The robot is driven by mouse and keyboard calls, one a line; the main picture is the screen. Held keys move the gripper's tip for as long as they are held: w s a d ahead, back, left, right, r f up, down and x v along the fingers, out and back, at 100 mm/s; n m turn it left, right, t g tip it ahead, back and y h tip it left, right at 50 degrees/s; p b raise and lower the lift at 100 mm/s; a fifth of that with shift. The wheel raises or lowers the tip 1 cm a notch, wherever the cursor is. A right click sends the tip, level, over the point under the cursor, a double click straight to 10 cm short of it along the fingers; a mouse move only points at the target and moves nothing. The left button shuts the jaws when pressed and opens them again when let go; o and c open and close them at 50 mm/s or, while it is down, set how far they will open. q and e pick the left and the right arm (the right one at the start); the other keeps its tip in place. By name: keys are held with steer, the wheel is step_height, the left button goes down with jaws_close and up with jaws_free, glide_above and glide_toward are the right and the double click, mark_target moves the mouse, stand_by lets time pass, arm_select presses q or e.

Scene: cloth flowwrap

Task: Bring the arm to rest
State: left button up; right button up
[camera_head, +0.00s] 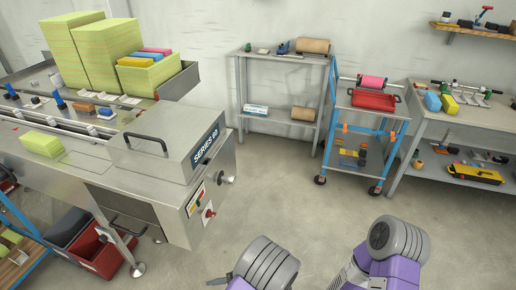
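Two of my purple and grey arm links show at the bottom edge, one at bottom centre and one to its right. They are over the bare floor, apart from the machine. Neither gripper's fingertips can be made out. A small dark piece beside the bottom-centre link is cut by the frame edge, and I cannot tell what it is. The flow-wrap machine (150,150), marked SERIES 60, stands at the left. A yellow-green cloth stack (42,144) lies on its near end, and taller cloth stacks (105,50) stand at its far side.
A blue trolley (362,125) with a red tray (374,100) stands at centre right. A grey shelf (285,58) is by the back wall and a workbench (458,115) is at the right. A red bin (108,262) sits below the machine. The middle floor (280,190) is clear.

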arm_select(q)
steer(key=s+a+f+n+g+h+p, duration=0.1)
steer(key=s+f+n+g+h, duration=0.1)
steer(key=s+f+g+h, duration=0.45)
steer(key=s+d+f+n+t+h+p, duration=0.2)
steer(key=s+d+n+h+p, duration=0.1)
steer(key=s+d+n+h, duration=0.5)
steer(key=w+a+r+n+t+h, duration=0.2)
steer(key=w+a+n+t+h, duration=0.1)
steer(key=w+n+t, duration=0.1)
steer(key=shift+w+a+t+p, duration=0.35)
steer(key=shift+w+a+p, duration=0.1)
steer(key=shift+w, duration=0.1)
steer(key=shift+r, duration=0.1)
